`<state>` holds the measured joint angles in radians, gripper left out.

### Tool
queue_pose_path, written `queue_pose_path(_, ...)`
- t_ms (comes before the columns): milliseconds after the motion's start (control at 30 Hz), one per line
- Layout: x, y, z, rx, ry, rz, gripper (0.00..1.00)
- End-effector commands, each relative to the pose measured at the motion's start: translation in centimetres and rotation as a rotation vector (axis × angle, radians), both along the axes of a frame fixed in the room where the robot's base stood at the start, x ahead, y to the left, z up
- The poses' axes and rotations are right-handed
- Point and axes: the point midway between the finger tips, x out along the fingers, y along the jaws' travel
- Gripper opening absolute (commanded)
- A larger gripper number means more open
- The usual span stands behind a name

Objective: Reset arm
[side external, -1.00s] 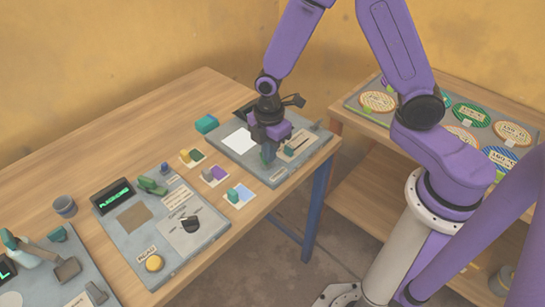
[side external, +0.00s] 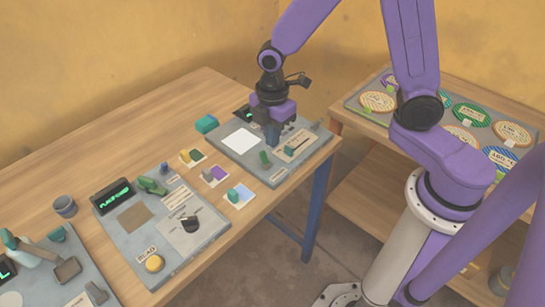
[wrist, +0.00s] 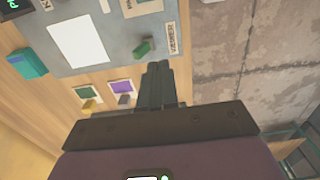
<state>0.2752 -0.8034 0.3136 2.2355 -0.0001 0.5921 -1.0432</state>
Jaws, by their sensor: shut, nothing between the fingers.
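My gripper (side external: 272,140) is over the grey panel (side external: 236,162) with the white square (side external: 240,139) at the right end of the wooden table. Its fingers are shut with nothing between them. In the wrist view the shut fingertips (wrist: 158,68) point toward a small green lever (wrist: 143,48) on that panel. The green lever also shows in the side view (side external: 265,159), just left of and below the fingers, apart from them in the picture. How high the fingertips are above the panel I cannot tell.
A teal block (side external: 206,124) and several small coloured cards with blocks lie beside the panel. Another panel with a yellow button (side external: 155,263) and a grey cup (side external: 64,206) are farther left. A shelf at right holds a tray (side external: 355,103) of round plates. Bare wood lies behind the panels.

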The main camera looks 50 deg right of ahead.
Motion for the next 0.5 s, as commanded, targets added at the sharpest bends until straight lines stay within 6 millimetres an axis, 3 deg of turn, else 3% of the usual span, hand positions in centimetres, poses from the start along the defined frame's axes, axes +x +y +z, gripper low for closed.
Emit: queue_pose_path(500, -0.19, -0.02, 0.97, 0.0, 0.0, -0.001, 0.0)
